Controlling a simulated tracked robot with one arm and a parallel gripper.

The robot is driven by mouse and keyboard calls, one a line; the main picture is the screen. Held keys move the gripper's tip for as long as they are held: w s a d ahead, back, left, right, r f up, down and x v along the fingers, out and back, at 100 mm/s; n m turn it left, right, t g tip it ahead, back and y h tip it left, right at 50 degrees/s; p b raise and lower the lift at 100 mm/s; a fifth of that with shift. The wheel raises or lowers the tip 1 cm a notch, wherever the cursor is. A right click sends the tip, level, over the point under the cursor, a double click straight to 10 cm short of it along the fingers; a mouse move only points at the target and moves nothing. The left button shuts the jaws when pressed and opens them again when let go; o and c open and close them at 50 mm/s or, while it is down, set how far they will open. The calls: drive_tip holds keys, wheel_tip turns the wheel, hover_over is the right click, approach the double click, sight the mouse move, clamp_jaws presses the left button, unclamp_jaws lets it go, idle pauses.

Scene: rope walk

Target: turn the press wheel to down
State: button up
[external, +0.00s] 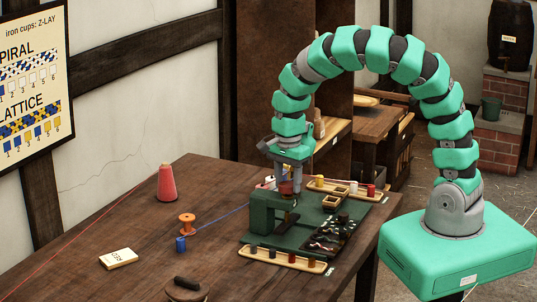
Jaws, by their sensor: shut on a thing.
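The dark green press (264,213) stands on a green base board on the wooden table. My arm arches over from the right, and my gripper (289,176) points down above the press. It is shut on a small reddish-brown part at the top of the press, which I take to be the press wheel (290,188). Most of the wheel is hidden by my gripper, so its turned position cannot be told. The fingers are too small to see in detail.
A tray with coloured pegs (275,258) lies in front of the press. A red cone (166,183), an orange spool (187,224), a blue block (181,244) and a white labelled block (118,259) stand to the left. A blue cord runs from the spool area towards the press.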

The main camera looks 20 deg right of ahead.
sight(288, 184)
idle(0.4)
drive_tip(key=o, duration=1)
drive_tip(key=shift+r, duration=0.1)
wheel_tip(288, 184, up, 14)
drive_tip(key=shift+f+b, duration=0.25)
drive_tip(key=shift+b, duration=0.1)
drive_tip(key=shift+w, duration=0.1)
